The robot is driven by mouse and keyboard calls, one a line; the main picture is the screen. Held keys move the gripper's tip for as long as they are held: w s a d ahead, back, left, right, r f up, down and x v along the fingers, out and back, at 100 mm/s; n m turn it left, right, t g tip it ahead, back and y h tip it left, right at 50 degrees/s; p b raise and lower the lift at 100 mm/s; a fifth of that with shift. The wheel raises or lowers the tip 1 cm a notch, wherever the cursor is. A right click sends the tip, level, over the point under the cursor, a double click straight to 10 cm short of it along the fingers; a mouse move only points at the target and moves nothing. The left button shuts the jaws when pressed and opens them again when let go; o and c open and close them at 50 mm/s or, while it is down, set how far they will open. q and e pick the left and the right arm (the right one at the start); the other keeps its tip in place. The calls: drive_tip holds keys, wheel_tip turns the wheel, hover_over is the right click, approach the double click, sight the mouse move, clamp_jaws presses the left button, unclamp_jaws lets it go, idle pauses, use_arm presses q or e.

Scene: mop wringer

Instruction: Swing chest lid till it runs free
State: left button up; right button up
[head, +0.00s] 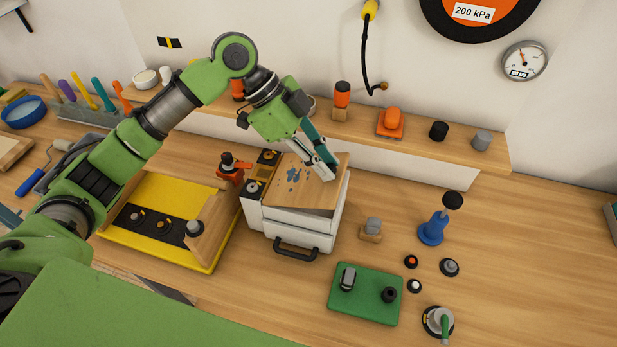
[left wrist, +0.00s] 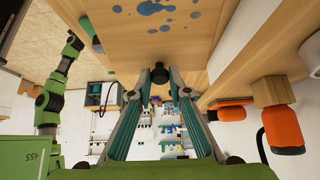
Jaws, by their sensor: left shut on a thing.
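The white chest (head: 298,225) stands on the bench with a black handle on its front. Its wooden lid (head: 292,200) has blue stains and looks slightly tilted above the white body; how far it is open is hard to judge. My left gripper (head: 328,170) reaches down at the lid's right part. In the left wrist view my left gripper (left wrist: 160,84) is shut on a small dark knob (left wrist: 160,72) by the edge of the stained lid (left wrist: 182,42). The head view hides this knob behind the fingers. My right gripper is not in view.
A yellow tray (head: 170,190) with a wooden box is left of the chest. An orange clamp-like part (head: 230,170) stands close by its left side. A shelf (head: 430,145) with knobs runs behind. A green mat (head: 365,310) and a blue joystick (head: 433,230) are to the right.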

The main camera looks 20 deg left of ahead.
use_arm(q)
drive_tip(key=shift+p+v, duration=0.9)
drive_tip(key=shift+v, duration=0.05)
drive_tip(key=shift+r, duration=0.2)
drive_tip(key=shift+a, duration=0.1)
drive_tip(key=shift+a+r+p, duration=0.3)
drive_tip(key=shift+r+p, duration=0.15)
drive_tip(key=shift+p, duration=0.2)
drive_tip(key=shift+a+r, duration=0.3)
drive_tip(key=shift+a, duration=0.15)
drive_tip(key=shift+p, duration=0.3)
